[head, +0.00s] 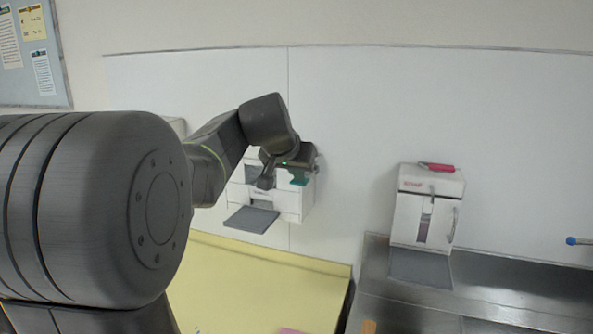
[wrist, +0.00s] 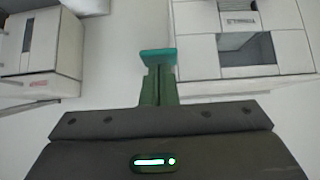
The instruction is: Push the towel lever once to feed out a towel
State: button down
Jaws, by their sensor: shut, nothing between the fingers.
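The white towel dispenser (head: 292,203) is on the wall at the middle of the head view, partly hidden by my arm. It also shows at the upper right of the wrist view (wrist: 198,60). A teal piece, seemingly the towel lever (head: 299,182), shows at the dispenser's right side, just below my gripper (head: 303,169). In the wrist view the teal lever (wrist: 158,56) lies right at the tips of my gripper (wrist: 160,70). My gripper is shut and empty. I cannot tell whether the fingertips touch the lever.
A grey tray (head: 251,219) juts out below the dispenser. A second white dispenser (head: 408,215) with a red item (head: 437,168) on top stands to the right by the steel counter (head: 500,300). A yellow surface (head: 255,285) lies below. The wall between the dispensers is clear.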

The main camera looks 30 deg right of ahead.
dwell(0.3)
jog(key=shift+t+h, duration=0.3)
jog(key=shift+h, duration=0.2)
jog(key=shift+s+a+f+b, duration=0.15)
jog(key=shift+f+b, duration=0.75)
jog(key=shift+b, duration=0.6)
jog(key=shift+s+a+f+b, duration=0.2)
jog(key=shift+f+b, duration=0.65)
jog(key=shift+b, duration=0.6)
jog(key=shift+s+a+f+b, duration=0.15)
jog(key=shift+f+b, duration=0.75)
jog(key=shift+b, duration=0.6)
jog(key=shift+f, duration=0.1)
jog(key=r+p, duration=0.1)
jog(key=r, duration=0.1)
jog(key=r+p, duration=0.2)
jog(key=shift+a+r, duration=0.2)
jog(key=shift+r, duration=0.2)
jog(key=b+v, duration=0.1)
jog(key=v, duration=0.9)
jog(key=shift+s+a+f, duration=0.15)
jog(key=shift+s+a, duration=0.15)
jog(key=shift+s, duration=0.1)
jog(key=p+x, duration=0.1)
jog(key=x, duration=0.8)
jog(key=shift+w+d+r, duration=0.25)
jog(key=shift+w+d, duration=0.05)
jog(key=shift+w, duration=0.05)
